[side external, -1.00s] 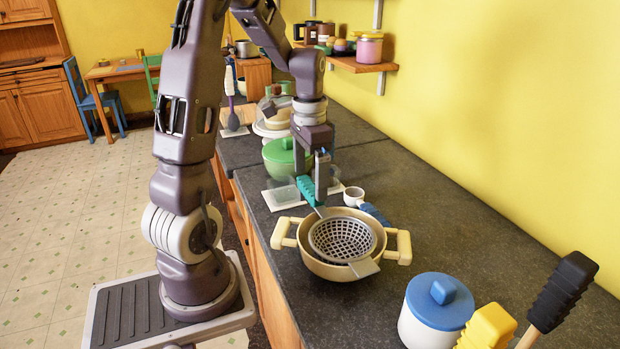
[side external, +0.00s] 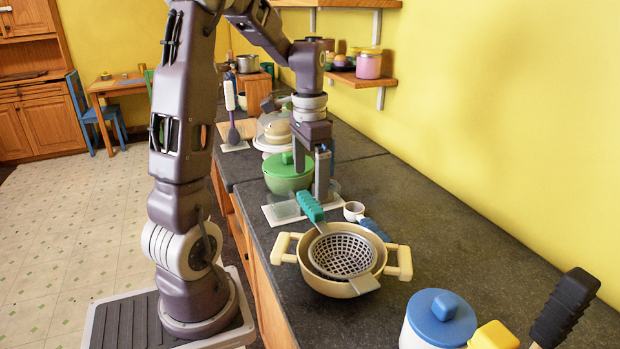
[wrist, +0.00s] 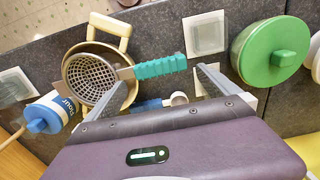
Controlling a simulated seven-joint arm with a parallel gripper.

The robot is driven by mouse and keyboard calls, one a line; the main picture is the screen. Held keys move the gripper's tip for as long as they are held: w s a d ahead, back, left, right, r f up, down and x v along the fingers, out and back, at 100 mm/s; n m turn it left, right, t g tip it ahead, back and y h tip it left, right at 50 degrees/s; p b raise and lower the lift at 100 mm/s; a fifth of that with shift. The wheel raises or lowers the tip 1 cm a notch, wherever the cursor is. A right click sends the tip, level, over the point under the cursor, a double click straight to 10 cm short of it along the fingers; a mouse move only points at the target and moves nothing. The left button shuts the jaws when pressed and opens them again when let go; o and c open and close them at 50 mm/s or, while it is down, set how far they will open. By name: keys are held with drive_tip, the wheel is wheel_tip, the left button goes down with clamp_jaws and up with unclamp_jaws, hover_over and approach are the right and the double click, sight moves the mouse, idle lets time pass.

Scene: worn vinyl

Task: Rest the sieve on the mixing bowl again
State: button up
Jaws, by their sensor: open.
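The sieve (side external: 343,254) has a grey mesh basket and a teal ribbed handle (side external: 311,206). Its basket sits in the cream mixing bowl (side external: 312,283), with the front tab over the near rim and the neck across the far rim. The handle sticks out past the bowl, tilted up. The sieve (wrist: 90,76) and bowl (wrist: 95,48) also show in the wrist view. My gripper (side external: 322,197) is open and empty, just above and behind the handle. In the wrist view its fingers (wrist: 162,80) are spread wide, apart from the handle.
A green lidded pot (side external: 288,176) stands behind on the counter, near a clear container on a white mat (side external: 275,216). A small white cup (side external: 353,211) and a blue-handled item (side external: 375,229) are close by the bowl. A blue-lidded jar (side external: 437,318) stands in front.

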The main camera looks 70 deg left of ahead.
drive_tip(key=shift+r, duration=1.2)
wheel_tip(320, 180, up, 7)
drive_tip(key=s+d+t, duration=0.2)
drive_tip(key=s+d, duration=0.2)
drive_tip(key=d, duration=0.3)
drive_tip(key=s+d+f+t, duration=0.1)
drive_tip(key=s+d, duration=0.3)
drive_tip(key=d, duration=0.3)
drive_tip(key=s+d+f+t, duration=0.1)
drive_tip(key=s+d+t, duration=0.1)
drive_tip(key=s+d, duration=0.2)
drive_tip(key=d, duration=0.3)
drive_tip(key=shift+d+t, duration=0.3)
drive_tip(key=shift+d, duration=0.1)
